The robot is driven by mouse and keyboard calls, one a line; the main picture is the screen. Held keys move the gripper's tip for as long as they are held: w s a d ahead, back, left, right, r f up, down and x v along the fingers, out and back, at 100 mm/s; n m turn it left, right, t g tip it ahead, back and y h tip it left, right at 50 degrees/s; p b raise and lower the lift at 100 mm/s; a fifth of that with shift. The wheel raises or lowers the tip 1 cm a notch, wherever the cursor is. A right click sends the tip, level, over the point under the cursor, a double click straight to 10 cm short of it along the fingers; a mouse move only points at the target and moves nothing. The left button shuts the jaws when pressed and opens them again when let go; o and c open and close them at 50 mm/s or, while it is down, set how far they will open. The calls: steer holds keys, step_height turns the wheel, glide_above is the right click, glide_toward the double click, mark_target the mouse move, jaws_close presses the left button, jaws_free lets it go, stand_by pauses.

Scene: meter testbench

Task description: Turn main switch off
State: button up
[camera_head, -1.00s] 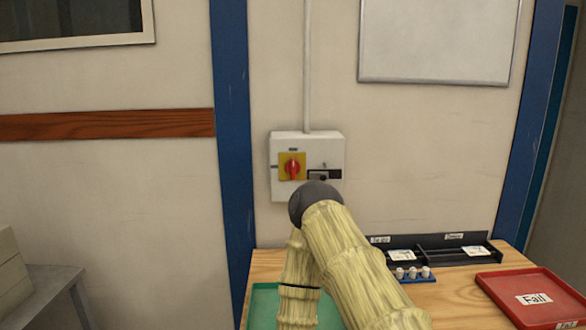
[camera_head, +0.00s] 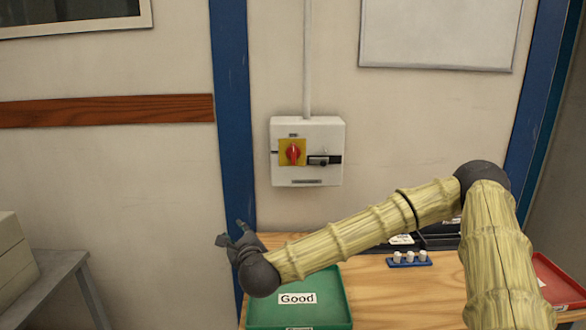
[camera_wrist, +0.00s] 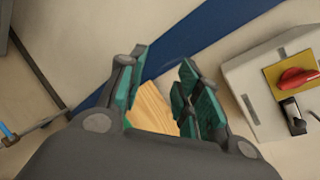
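The main switch is a red rotary knob (camera_head: 292,153) on a yellow plate, set in a white box (camera_head: 330,131) on the wall. The knob's handle stands upright in the head view. In the wrist view the red knob (camera_wrist: 297,78) and the white box (camera_wrist: 243,74) show at the right edge. My gripper (camera_head: 228,236) is below and left of the box, in front of the blue post, apart from the switch. In the wrist view its fingers (camera_wrist: 157,92) are spread with nothing between them, and the wooden table edge shows through the gap.
A green tray labelled Good (camera_head: 340,305) lies on the wooden table (camera_head: 395,300) below my forearm. A red tray (camera_head: 556,283) is at the right, partly hidden by my arm. A blue holder with white pegs (camera_head: 409,261) stands behind. The wall around the box is clear.

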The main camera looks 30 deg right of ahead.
steer(key=d+r+m+h, duration=0.3)
steer(key=d+r+m, duration=0.2)
steer(key=d+r, duration=0.35)
steer(key=m+h, duration=0.3)
steer(key=m, duration=0.3)
glide_toward(293, 153)
steer(key=shift+h, duration=0.3)
steer(key=p+x, duration=0.4)
steer(key=x, duration=0.5)
steer(key=shift+f, duration=0.1)
jaws_close()
